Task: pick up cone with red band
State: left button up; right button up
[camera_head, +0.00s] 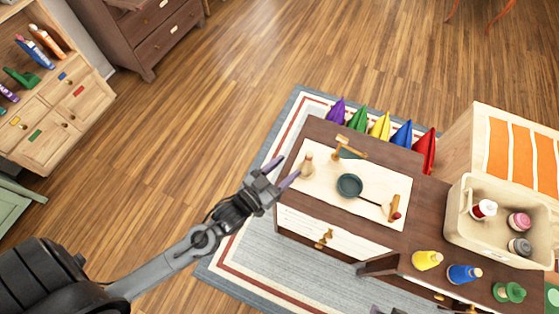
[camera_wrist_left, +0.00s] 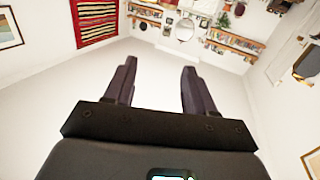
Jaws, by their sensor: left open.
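A light cone-shaped piece with a red band (camera_head: 484,209) appears to stand in the cream bin (camera_head: 458,232) at the right; its details are small. My left gripper (camera_head: 282,171) is open and empty, near the left edge of the pale board on the brown table, far from the bin. The left wrist view shows its two fingers (camera_wrist_left: 160,88) apart with only white wall and room behind them. Small dark tips at the bottom edge of the head view seem to be my right gripper (camera_head: 387,310); most of it is cut off.
The bin also holds a pink piece (camera_head: 519,222) and a dark piece (camera_head: 520,247). Yellow (camera_head: 427,260), blue (camera_head: 464,274) and green (camera_head: 509,292) pieces stand in front. A tan wooden piece (camera_head: 307,165), a dark pan (camera_head: 349,186) and a mallet (camera_head: 351,147) lie around the board.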

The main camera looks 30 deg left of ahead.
pick_arm(q)
jog(key=b, duration=0.3)
send_near(307, 159)
jog(key=r, duration=0.1)
jog(key=w+b, duration=0.1)
jog(key=w+f+b, duration=0.1)
jog(key=w, duration=0.1)
jog(key=w+b, duration=0.1)
jog(key=w, duration=0.1)
jog(key=shift+d+f, duration=0.2)
jog(key=shift+d, duration=0.2)
jog(key=shift+w+d, duration=0.15)
jog(key=shift+w, duration=0.35)
jog(key=shift+w+b, duration=0.45)
jog(key=shift+w, duration=0.05)
jog(key=b+x, duration=0.1)
jog(key=x, duration=0.3)
jog(key=shift+w+d+r, duration=0.1)
jog(key=shift+d, duration=0.05)
pick_arm(e)
notch_tip(307, 159, down, 10)
jog(key=shift+f, duration=0.15)
pick_arm(q)
jog(key=shift+c, duration=0.5)
grip_shut()
